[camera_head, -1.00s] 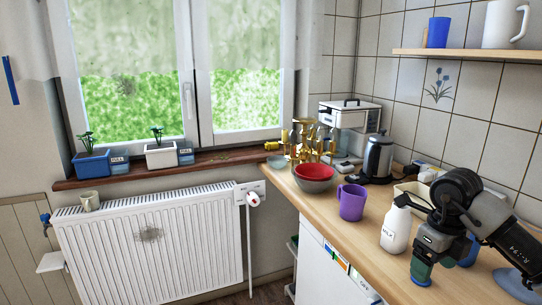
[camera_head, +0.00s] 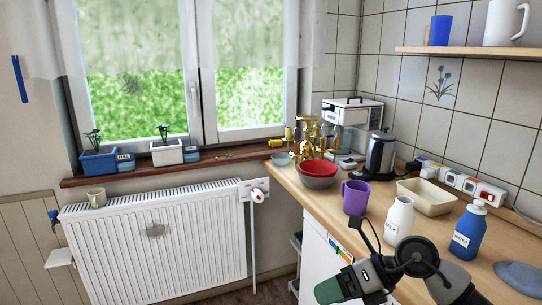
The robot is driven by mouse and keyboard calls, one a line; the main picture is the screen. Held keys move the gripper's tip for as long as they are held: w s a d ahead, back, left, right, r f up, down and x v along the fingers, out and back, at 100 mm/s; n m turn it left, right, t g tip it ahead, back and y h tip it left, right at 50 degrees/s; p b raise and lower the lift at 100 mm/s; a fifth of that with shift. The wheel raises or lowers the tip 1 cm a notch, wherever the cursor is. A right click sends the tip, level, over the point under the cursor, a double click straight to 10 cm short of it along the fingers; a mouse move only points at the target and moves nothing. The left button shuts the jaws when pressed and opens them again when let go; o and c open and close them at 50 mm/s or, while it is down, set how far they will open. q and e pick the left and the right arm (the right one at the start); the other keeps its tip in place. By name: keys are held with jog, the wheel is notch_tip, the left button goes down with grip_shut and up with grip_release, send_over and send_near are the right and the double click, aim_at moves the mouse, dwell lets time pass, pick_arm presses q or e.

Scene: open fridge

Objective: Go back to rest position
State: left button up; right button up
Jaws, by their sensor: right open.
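My right gripper (camera_head: 330,290) is at the bottom of the head view, in front of the counter's front edge. Its dark arm comes in from the lower right. Its jaws are open and nothing shows in them, though the fingertips are seen only in part. The white milk bottle (camera_head: 399,222) stands upright on the counter behind my right wrist. The blue water bottle (camera_head: 469,232) stands upright to its right, apart from my gripper. My left gripper is not in view.
The wooden counter (camera_head: 375,250) also holds a purple mug (camera_head: 355,197), red bowl (camera_head: 318,169), kettle (camera_head: 380,156), cream tray (camera_head: 428,196) and power strip (camera_head: 465,182). A white radiator (camera_head: 155,240) stands left below the window. Floor space in front of the counter looks free.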

jog(key=s+a+r+m+t+y, duration=0.3)
jog(key=a+r+m+t+y, duration=0.25)
jog(key=y, duration=0.35)
jog(key=w+d+f+m+t+h, duration=0.15)
jog(key=d+m+t+h, duration=0.25)
jog(key=m+t+h, duration=0.55)
jog(key=d+f+m+t+h, duration=0.3)
jog(key=d+m+t+h, duration=0.1)
jog(key=m, duration=1)
jog(key=s+d+f+m+g+h, duration=0.4)
jog(key=d+f+m+h, duration=0.1)
jog(key=f+m+h, duration=0.25)
jog(key=s+d+f+m+g+y, duration=0.1)
jog(key=s+f+m+g, duration=0.1)
jog(key=s+f+g, duration=0.65)
jog(key=s+f+m+g, duration=0.2)
jog(key=s+f+g, duration=0.25)
jog(key=s, duration=0.65)
notch_tip(320, 180, down, 28)
jog(key=s, duration=0.2)
jog(key=s+d+f+g, duration=0.2)
jog(key=s+d+f, duration=0.1)
jog(key=s+f, duration=1.1)
jog(key=shift+s+p, duration=0.45)
jog(key=shift+s, duration=0.25)
